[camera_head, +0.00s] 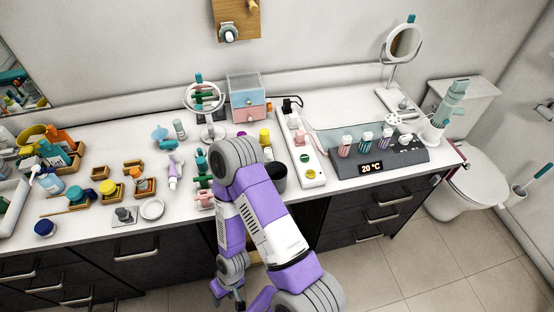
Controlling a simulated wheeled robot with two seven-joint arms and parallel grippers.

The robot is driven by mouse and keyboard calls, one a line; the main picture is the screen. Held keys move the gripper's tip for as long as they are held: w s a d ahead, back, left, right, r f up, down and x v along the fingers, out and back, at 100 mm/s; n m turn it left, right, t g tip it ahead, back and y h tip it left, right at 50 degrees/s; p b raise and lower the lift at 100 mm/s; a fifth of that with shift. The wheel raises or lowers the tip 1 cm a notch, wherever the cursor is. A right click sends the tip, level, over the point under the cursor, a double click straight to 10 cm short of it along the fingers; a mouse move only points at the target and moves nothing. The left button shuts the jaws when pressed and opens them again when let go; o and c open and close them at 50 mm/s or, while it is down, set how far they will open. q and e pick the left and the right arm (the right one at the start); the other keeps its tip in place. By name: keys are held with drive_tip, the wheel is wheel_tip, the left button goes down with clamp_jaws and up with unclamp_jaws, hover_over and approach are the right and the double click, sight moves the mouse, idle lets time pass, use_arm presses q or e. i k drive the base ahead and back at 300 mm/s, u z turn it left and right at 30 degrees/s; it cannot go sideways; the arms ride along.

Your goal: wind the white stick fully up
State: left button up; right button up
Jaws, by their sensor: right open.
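I cannot make out for certain which thing is the white stick; no stick clearly matching it shows on the vanity. A pale lilac-white tube (173,172) stands left of the centre, and a small pale bottle with a teal cap (180,129) stands behind it. My right gripper (228,299) hangs low in front of the counter's front edge, below my folded purple arm. It is open and seems empty. My arm hides part of the counter's middle. My left gripper is not in view.
The white counter (95,223) is crowded.

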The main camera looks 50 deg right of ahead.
sight(268, 156)
drive_tip(key=u, duration=0.05)
drive_tip(key=k, duration=0.3)
drive_tip(key=z, duration=0.85)
